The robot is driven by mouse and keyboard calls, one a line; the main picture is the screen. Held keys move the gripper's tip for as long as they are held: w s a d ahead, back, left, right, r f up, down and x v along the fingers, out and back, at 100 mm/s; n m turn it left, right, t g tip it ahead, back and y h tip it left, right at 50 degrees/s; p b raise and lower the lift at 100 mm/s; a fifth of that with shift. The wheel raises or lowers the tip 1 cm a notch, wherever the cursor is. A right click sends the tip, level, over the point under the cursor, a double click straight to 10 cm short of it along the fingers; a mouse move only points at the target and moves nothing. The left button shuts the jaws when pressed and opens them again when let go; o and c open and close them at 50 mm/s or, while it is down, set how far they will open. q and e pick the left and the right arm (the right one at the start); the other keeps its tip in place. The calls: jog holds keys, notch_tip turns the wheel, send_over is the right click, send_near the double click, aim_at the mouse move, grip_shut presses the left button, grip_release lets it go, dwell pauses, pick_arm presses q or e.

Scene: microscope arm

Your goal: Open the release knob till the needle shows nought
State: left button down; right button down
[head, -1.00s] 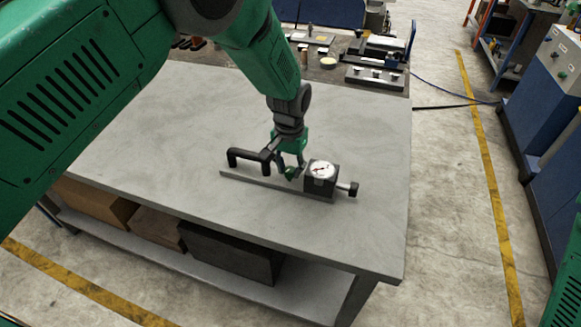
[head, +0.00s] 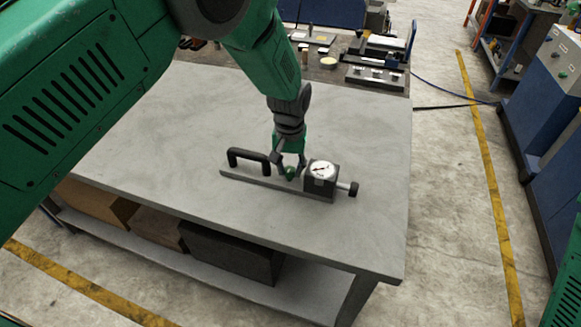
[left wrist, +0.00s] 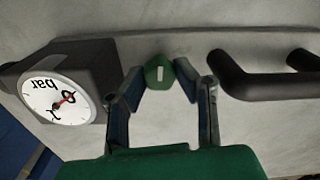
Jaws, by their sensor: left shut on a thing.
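A hand pump lies on the bench, with a flat base bar (head: 245,178), a black handle (head: 248,156) and a dark gauge block (head: 322,181). The round white dial (head: 321,168) has a red needle; it also shows upside down, marked "bar", in the left wrist view (left wrist: 57,101). I cannot read the needle's value surely. The green release knob (left wrist: 158,72), with a white mark, sits between handle and gauge. My left gripper (head: 289,171) comes down from above and is shut on this knob, a finger on either side. My right gripper is out of view.
A black-ended rod (head: 353,189) sticks out right of the gauge block. The grey bench top (head: 180,125) is clear around the pump. Tools and small parts (head: 375,77) lie on the dark bench behind. Boxes (head: 230,250) sit on the lower shelf.

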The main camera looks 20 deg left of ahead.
aim_at(290, 168)
pick_arm(q)
jog(key=c, duration=1.3)
grip_release()
jog(key=shift+o, duration=0.2)
jog(key=shift+r, duration=0.15)
notch_tip(290, 168, up, 12)
